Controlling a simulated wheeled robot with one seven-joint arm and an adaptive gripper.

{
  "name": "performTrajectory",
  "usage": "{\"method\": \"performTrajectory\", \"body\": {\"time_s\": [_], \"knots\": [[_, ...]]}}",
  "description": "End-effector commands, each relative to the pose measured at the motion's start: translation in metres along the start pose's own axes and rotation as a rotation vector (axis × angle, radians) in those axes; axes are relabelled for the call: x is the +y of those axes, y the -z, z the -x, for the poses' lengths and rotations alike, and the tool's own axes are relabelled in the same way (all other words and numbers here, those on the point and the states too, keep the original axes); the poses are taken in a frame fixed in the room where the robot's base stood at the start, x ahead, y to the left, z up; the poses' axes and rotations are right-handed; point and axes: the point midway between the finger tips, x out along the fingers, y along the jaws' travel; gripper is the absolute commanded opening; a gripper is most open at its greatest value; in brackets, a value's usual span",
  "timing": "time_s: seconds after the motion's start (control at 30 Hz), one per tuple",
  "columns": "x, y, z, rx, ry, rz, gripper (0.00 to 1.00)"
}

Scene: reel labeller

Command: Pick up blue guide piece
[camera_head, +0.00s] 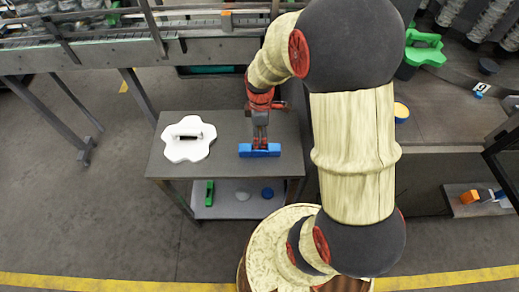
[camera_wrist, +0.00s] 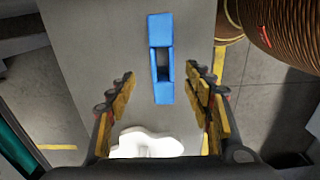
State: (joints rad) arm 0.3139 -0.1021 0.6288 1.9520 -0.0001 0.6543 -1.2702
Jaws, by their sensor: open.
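The blue guide piece (camera_head: 260,150) lies on the grey top of a small table (camera_head: 228,125), toward its right side. In the wrist view the blue guide piece (camera_wrist: 154,80) is a long block with a dark rectangular opening in its middle. My gripper (camera_head: 261,143) is above the piece in the head view. In the wrist view my gripper (camera_wrist: 164,85) is open, with one finger on each side of the piece and a gap to both. Whether the fingertips are at the height of the piece cannot be told.
A white lobed piece with a handle (camera_head: 187,140) lies on the left of the tabletop. The lower shelf (camera_head: 226,207) holds a green piece (camera_head: 209,193) and a blue round one (camera_head: 267,193). A conveyor frame (camera_head: 120,55) runs behind the table.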

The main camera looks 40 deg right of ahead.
Motion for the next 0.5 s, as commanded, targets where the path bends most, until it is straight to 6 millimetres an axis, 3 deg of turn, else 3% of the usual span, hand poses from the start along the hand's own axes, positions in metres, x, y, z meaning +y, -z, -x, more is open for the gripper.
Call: {"method": "performTrajectory", "body": {"time_s": [0.5], "knots": [[-0.005, 0.0, -0.051, -0.004, 0.012, 0.022, 0.52]]}}
